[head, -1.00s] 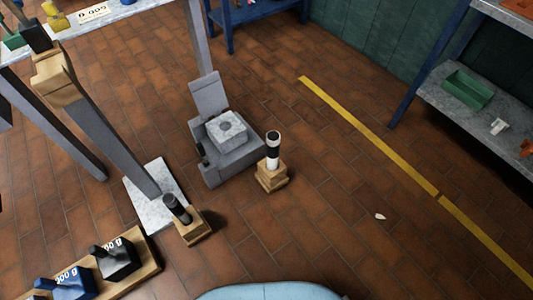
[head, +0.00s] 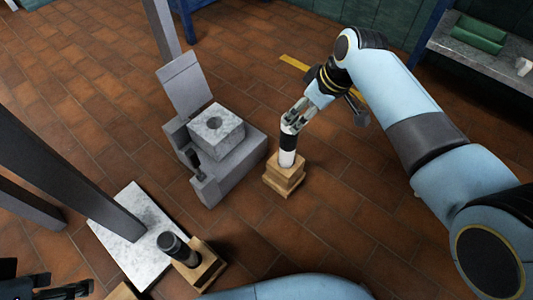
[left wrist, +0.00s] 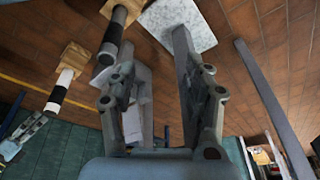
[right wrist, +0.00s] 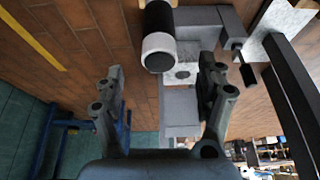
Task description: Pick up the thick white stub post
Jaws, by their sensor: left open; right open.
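The thick white stub post (head: 287,158) stands upright in a stepped wooden block (head: 284,178) on the floor. My right gripper (head: 293,120) is open at the post's upper end. In the right wrist view (right wrist: 165,72) the post's end appears beyond and between the fingertips, and I see no grip on it. My left gripper (head: 80,289) is at the lower left, open and empty in its wrist view (left wrist: 153,62).
A grey fixture (head: 238,160) with a holed block (head: 217,127) stands left of the post. A dark post (head: 172,246) in a wooden block stands by a marble slab (head: 122,228). A shelf (head: 470,62) with a green bin (head: 478,35) is at the upper right.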

